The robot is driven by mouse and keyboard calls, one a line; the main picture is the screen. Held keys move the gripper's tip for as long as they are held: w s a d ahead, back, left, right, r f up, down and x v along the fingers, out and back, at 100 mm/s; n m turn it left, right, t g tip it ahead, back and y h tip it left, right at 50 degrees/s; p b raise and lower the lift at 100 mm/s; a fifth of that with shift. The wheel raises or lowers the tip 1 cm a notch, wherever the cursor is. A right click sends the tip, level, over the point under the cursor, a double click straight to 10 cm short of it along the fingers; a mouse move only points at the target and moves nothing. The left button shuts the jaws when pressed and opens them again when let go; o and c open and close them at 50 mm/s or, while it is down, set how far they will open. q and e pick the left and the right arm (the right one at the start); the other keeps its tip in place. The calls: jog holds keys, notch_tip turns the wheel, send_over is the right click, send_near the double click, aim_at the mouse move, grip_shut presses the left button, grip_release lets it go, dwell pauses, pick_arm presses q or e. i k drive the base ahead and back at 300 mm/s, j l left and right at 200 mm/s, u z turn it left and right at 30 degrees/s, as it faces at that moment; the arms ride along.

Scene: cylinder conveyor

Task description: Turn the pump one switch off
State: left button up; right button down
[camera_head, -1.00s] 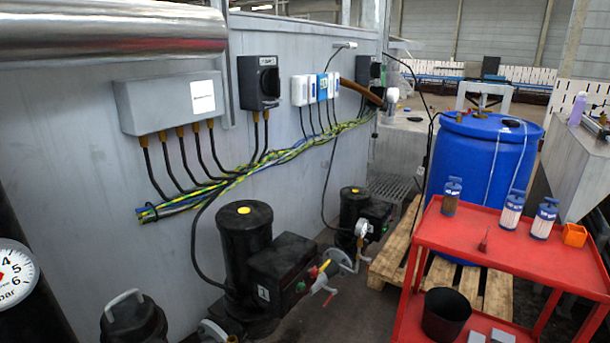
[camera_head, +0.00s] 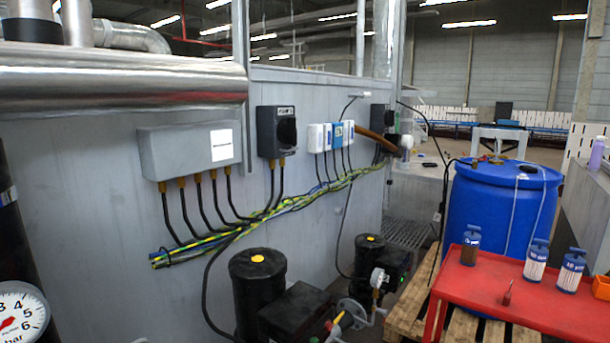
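A dark grey switch box (camera_head: 265,148) with a round black rotary knob (camera_head: 287,131) is mounted on the grey wall panel, left of centre. Two cables leave its underside. A small label sits above the knob; its text is too small to read surely. A second dark switch box (camera_head: 379,117) is on the same wall farther back, partly hidden by a pipe. Two black pumps stand on the floor below, a nearer one (camera_head: 256,296) and a farther one (camera_head: 369,257). Neither of my grippers is in view.
A grey junction box (camera_head: 190,150) and white-blue modules (camera_head: 331,137) flank the nearer switch box. Cable bundles (camera_head: 290,202) run below. A blue barrel (camera_head: 496,208) on a pallet and a red cart (camera_head: 520,300) with canisters stand at right. A pressure gauge (camera_head: 18,318) is at lower left.

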aim_at(288, 128)
jog(key=i+l, duration=0.4)
jog(key=l, duration=0.2)
jog(key=i+l+u, duration=0.15)
jog(key=u, duration=0.25)
jog(key=i+l+u, duration=0.1)
jog(key=l+u, duration=0.3)
jog(key=j, duration=0.05)
